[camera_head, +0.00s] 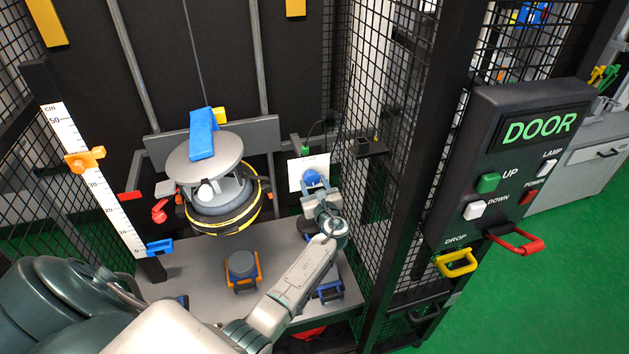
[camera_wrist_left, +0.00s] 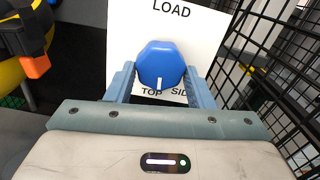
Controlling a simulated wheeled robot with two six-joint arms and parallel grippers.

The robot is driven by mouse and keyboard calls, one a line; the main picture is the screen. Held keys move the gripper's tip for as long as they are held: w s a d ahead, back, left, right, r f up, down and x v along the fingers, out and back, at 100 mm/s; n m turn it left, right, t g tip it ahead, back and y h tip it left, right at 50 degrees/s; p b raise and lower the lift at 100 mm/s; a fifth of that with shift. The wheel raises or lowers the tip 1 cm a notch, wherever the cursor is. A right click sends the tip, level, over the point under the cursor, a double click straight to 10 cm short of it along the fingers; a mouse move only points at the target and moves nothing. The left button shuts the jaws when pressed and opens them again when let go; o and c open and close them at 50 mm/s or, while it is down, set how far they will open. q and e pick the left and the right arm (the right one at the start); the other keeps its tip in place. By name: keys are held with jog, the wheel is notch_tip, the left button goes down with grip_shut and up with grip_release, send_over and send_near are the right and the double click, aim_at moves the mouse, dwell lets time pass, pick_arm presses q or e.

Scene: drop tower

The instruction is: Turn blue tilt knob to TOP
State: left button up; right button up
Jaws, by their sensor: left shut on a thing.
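The blue tilt knob (camera_head: 312,178) sits on a white label plate (camera_head: 323,161) at the right inside the cage. In the left wrist view the knob (camera_wrist_left: 160,60) is faceted, and the plate (camera_wrist_left: 208,32) reads LOAD above, TOP at lower left and SIDE, partly hidden, at lower right. The knob's white mark points down, between TOP and SIDE. My left gripper (camera_head: 314,188) reaches the knob, and in the wrist view its fingers (camera_wrist_left: 158,74) are shut on the knob from both sides. My right gripper is not in view.
Black mesh (camera_wrist_left: 270,60) stands close to the right of the plate. A round drop capsule (camera_head: 222,210) with a grey disc hangs to the left. The DOOR control box (camera_head: 510,150) is outside the cage. A grey bench (camera_head: 200,270) lies below.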

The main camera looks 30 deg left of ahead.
pick_arm(q)
jog(key=shift+m+p, duration=0.3)
jog(key=shift+m, duration=0.3)
jog(key=o, duration=1)
jog(key=shift+c, duration=0.2)
jog(key=shift+s, duration=0.1)
jog(key=b+v, duration=0.2)
jog(key=v, duration=0.8)
jog(key=shift+s+d+b, duration=0.25)
jog(key=shift+b, duration=0.05)
